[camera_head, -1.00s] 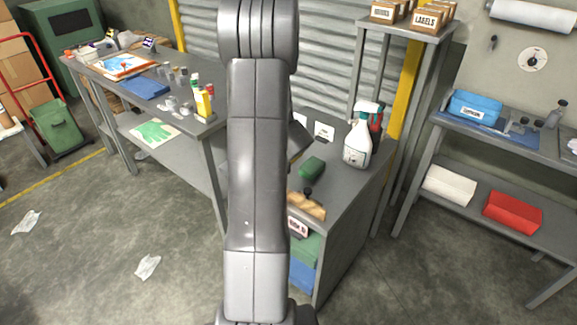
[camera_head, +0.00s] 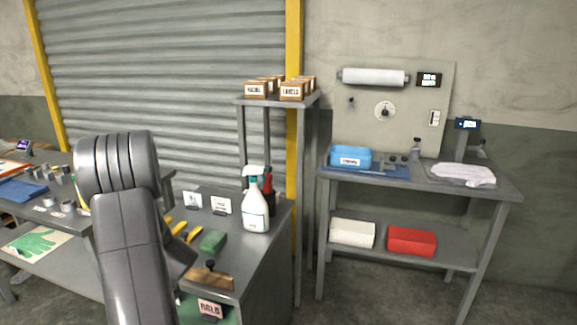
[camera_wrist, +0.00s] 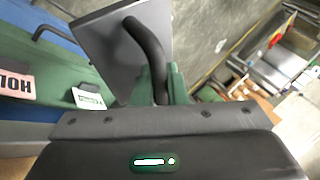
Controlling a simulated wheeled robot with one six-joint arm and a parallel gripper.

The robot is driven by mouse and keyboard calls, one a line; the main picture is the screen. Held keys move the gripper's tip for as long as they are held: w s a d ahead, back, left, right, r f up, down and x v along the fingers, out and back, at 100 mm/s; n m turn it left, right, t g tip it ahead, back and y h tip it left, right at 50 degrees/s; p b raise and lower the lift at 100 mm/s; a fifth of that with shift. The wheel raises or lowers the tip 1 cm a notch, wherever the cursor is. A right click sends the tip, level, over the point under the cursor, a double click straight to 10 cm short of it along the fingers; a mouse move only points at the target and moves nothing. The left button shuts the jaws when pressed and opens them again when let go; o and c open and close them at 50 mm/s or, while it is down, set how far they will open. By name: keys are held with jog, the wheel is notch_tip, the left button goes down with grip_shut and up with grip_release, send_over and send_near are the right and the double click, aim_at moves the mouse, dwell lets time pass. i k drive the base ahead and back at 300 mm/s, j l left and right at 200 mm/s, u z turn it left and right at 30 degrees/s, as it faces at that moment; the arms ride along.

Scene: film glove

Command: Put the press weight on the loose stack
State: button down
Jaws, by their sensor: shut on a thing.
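The press weight (camera_wrist: 100,48), a flat grey plate with a black curved handle (camera_wrist: 148,50), shows close up in the wrist view. My gripper (camera_wrist: 162,84) is shut on its handle, with green fingers around it, and the plate hangs tilted. In the head view my arm hides the gripper and most or all of the weight. A pale, loosely piled stack (camera_head: 463,174) lies on the right bench, at its right end, and looks like the loose stack. My gripper is well to the left of it.
The right bench (camera_head: 420,182) also holds a blue box (camera_head: 350,158) and small bottles. A white box (camera_head: 352,233) and red box (camera_head: 411,241) sit on its lower shelf. A spray bottle (camera_head: 255,205) and tall carton stand (camera_head: 270,102) stand between my arm and that bench.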

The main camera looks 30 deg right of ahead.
aim_at(454, 172)
jog(key=k+z, duration=0.4)
jog(key=z, duration=0.25)
jog(key=l+z, duration=0.15)
jog(key=z, duration=0.25)
jog(key=i+l+z, duration=0.1)
jog(key=z, duration=0.25)
jog(key=i+l+z, duration=0.1)
jog(key=z, duration=0.3)
jog(key=i+l, duration=0.15)
jog(key=i, duration=0.3)
jog(key=i+l, duration=0.2)
jog(key=i, duration=0.25)
jog(key=i+l, duration=0.15)
jog(key=i, duration=0.3)
